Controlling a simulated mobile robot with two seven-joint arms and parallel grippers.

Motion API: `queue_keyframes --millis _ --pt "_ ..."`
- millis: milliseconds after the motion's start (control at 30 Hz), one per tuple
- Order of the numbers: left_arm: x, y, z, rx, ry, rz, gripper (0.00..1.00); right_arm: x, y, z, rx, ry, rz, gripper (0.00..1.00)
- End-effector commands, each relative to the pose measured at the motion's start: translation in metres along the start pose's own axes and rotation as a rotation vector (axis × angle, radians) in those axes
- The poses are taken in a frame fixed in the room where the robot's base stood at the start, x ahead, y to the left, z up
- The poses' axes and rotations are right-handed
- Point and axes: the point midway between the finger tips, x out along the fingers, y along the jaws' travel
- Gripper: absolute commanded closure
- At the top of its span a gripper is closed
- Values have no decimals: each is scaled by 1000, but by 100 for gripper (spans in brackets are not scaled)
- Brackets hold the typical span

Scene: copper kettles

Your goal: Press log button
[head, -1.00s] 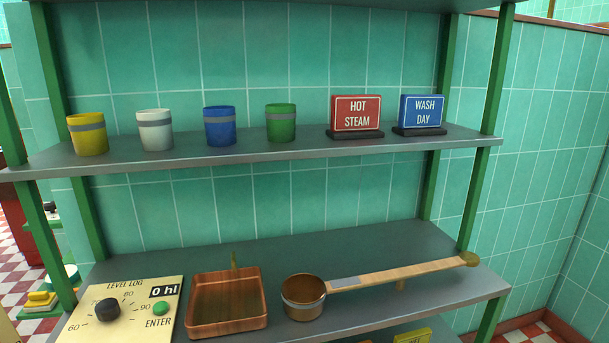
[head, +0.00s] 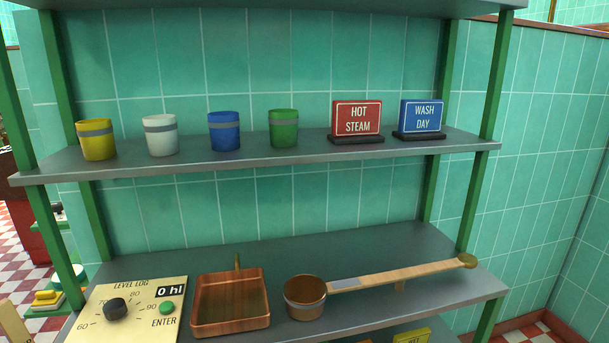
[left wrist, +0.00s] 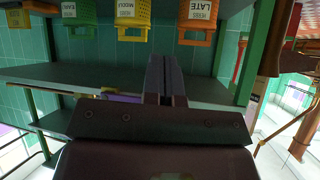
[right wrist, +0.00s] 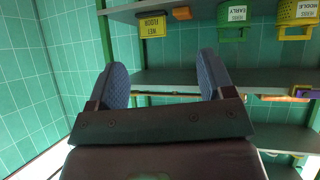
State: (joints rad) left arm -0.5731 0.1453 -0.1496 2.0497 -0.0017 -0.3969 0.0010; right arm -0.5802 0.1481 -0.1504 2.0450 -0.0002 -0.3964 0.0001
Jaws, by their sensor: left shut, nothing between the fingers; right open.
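The level log panel (head: 132,315) is a cream plate at the left end of the lower shelf. It has a black knob (head: 115,309) with marks 60 to 90, a small display reading 0 hl (head: 171,291), and a green button (head: 167,307) above the word ENTER. Neither gripper shows in the head view. My left gripper (left wrist: 168,75) is shut and empty in the left wrist view, with shelves and labelled baskets around it. My right gripper (right wrist: 167,80) is open and empty in the right wrist view, facing shelves. The panel is not seen in either wrist view.
A copper tray (head: 230,303) and a long-handled copper dipper (head: 305,298) stand right of the panel. Cups and two signs, HOT STEAM (head: 357,119) and WASH DAY (head: 420,117), line the upper shelf (head: 270,158). Green posts (head: 490,130) frame the shelves.

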Motion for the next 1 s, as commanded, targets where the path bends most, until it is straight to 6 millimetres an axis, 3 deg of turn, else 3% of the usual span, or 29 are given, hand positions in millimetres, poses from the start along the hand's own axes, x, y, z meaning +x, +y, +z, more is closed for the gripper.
queue_keyframes --millis 367,700,1000 --pt "6 3 -10 -10 2 22 100 2 0 -13 -3 23 -2 25" --pt "42 36 -84 -91 -65 211 100 -8 3 -36 -1 51 3 25" --pt "60 57 -153 -104 -216 336 100 -20 5 -44 9 50 9 25"
